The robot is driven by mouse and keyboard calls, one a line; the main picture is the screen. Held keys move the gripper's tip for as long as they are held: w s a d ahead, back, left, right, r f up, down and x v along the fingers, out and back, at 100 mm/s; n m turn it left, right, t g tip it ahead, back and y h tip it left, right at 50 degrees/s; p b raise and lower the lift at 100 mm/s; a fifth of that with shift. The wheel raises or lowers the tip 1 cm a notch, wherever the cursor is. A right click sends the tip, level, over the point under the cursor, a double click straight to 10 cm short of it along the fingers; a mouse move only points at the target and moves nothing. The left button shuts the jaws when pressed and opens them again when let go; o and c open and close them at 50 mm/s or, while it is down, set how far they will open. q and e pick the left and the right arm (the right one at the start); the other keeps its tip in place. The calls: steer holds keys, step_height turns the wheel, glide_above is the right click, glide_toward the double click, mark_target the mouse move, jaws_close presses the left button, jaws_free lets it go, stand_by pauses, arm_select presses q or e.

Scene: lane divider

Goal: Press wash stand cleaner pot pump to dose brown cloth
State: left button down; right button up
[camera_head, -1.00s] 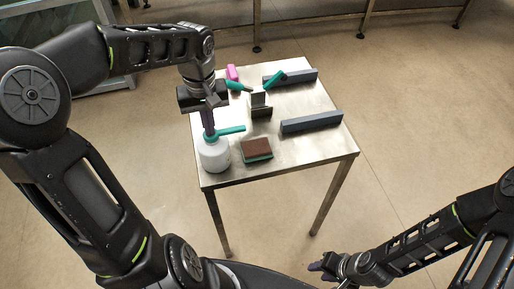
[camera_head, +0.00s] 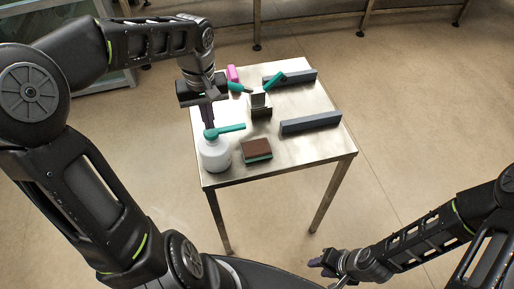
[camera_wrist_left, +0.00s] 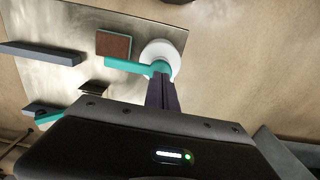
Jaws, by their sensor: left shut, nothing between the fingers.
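The cleaner pot (camera_head: 214,154) is a white bottle with a teal pump (camera_head: 226,130) whose spout points right, at the table's front left. In the left wrist view the pot (camera_wrist_left: 176,52) shows from above, its teal pump (camera_wrist_left: 135,66) reaching over toward the brown cloth (camera_wrist_left: 113,46). The brown cloth (camera_head: 257,147) lies on a teal-edged block right of the pot. My left gripper (camera_head: 208,123) is shut and empty, pointing down, its tips at or just above the pump head; I cannot tell whether they touch. My right gripper (camera_head: 322,262) is low, away from the table; its jaw opening is unclear.
Two grey bars (camera_head: 310,122) (camera_head: 289,78) lie on the right of the metal table (camera_head: 300,150). A small metal holder (camera_head: 260,105), teal-handled tools (camera_head: 276,78) and a pink block (camera_head: 233,73) are behind. The table's front right is clear.

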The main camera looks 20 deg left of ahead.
arm_select(q)
step_height(320, 180, up, 6)
steer(key=p, duration=0.4)
stand_by(0.3)
stand_by(0.4)
